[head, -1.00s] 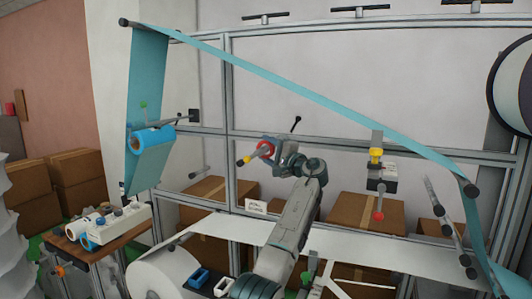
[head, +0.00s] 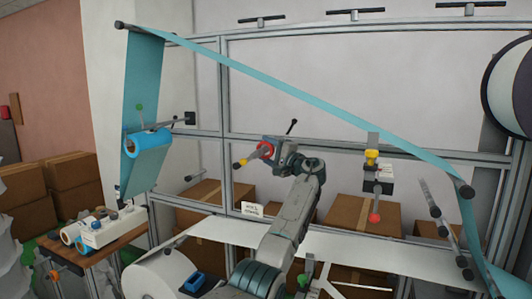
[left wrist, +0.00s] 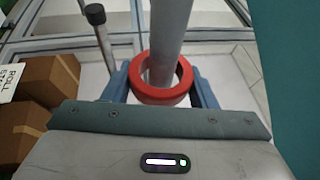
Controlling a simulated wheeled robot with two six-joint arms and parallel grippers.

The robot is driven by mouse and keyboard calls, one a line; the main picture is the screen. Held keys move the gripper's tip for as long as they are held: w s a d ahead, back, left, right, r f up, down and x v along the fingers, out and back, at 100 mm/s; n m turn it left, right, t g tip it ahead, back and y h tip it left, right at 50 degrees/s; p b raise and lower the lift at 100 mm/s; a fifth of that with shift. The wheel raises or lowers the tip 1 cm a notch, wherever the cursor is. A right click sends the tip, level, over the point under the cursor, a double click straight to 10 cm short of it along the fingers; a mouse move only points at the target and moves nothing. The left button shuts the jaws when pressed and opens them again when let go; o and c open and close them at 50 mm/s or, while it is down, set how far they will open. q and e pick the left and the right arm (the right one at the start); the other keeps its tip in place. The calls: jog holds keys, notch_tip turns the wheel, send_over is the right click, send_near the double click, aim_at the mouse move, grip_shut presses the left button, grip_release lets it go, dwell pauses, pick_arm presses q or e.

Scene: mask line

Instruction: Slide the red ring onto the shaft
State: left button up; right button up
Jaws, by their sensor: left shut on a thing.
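The red ring (head: 265,149) is in the jaws of my left gripper (head: 270,148), high in front of the metal frame. In the left wrist view the ring (left wrist: 138,88) sits between the two blue-grey fingers. The grey shaft (left wrist: 170,35) runs down into the ring's opening, and the ring appears to be around it. In the head view a short grey length of the shaft (head: 252,158), with a yellow tip, sticks out left of the ring. The gripper hides the shaft's other end. My right gripper is not in view.
A rod with a black end (left wrist: 95,14) stands close beside the gripper. Cardboard boxes (head: 362,218) and a white sheet (head: 345,246) lie below. A small sign (head: 252,208) stands there.

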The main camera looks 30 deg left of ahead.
pick_arm(q)
jog(key=shift+w+a, duration=0.15)
jog(key=shift+w, duration=0.55)
jog(key=shift+w+a, duration=0.1)
jog(key=shift+w, duration=0.55)
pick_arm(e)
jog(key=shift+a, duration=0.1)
pick_arm(q)
jog(key=shift+a, duration=0.1)
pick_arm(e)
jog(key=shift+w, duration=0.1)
